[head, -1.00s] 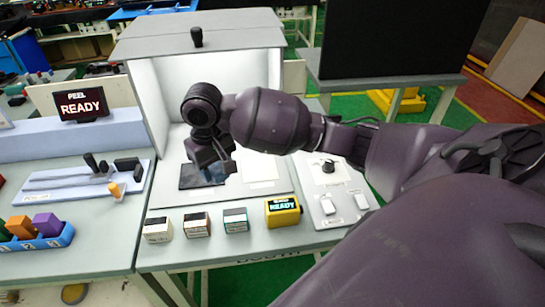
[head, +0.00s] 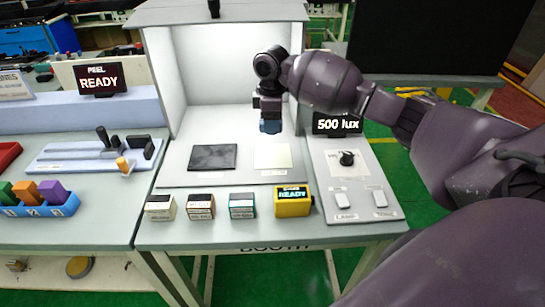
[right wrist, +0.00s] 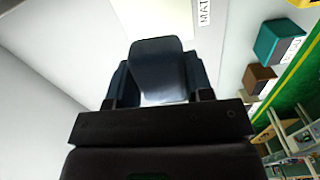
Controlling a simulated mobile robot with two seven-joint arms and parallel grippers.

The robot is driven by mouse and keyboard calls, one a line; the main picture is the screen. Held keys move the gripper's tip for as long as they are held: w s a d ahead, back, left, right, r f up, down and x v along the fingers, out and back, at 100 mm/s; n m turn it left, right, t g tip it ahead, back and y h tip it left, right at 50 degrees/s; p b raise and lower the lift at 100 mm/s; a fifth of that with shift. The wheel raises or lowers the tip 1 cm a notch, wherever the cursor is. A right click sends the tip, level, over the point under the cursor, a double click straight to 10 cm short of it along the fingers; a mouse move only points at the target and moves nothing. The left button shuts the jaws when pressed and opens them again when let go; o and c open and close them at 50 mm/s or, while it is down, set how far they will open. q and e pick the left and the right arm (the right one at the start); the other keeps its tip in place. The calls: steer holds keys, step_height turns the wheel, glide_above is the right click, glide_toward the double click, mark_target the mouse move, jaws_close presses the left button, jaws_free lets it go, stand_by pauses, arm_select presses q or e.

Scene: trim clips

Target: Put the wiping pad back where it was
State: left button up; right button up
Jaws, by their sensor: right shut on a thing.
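My right gripper (head: 269,108) hangs inside the lit booth, above the white panel (head: 272,156). It is shut on a small dark blue block, which appears to be the wiping pad (head: 270,126). In the right wrist view the pad (right wrist: 158,68) sits between the two fingers of the gripper (right wrist: 155,88), with its glossy lower part toward the palm. The pad is apart from the booth floor. A black panel (head: 212,157) lies flat to the left of the white one. My left gripper is not in view.
Several small boxes (head: 200,206) and a yellow READY device (head: 293,201) line the front edge. A control plate (head: 355,180) with a black knob (head: 346,158) is at the right, below a 500 lux display (head: 338,123). The booth walls (head: 215,75) enclose the gripper.

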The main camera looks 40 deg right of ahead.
mark_target(273, 156)
steer(key=shift+w+d+f+n, duration=0.15)
steer(key=shift+d+n, duration=0.2)
steer(key=shift+n, duration=0.05)
steer(key=shift+f, duration=0.35)
step_height(273, 156, down, 9)
steer(key=shift+f+b, duration=0.2)
steer(key=shift+b, duration=0.45)
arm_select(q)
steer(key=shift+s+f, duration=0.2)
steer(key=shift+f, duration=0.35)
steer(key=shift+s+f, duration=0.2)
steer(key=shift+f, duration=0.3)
arm_select(e)
steer(key=shift+r, duration=0.1)
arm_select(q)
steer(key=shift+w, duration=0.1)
arm_select(e)
steer(key=o, duration=0.9)
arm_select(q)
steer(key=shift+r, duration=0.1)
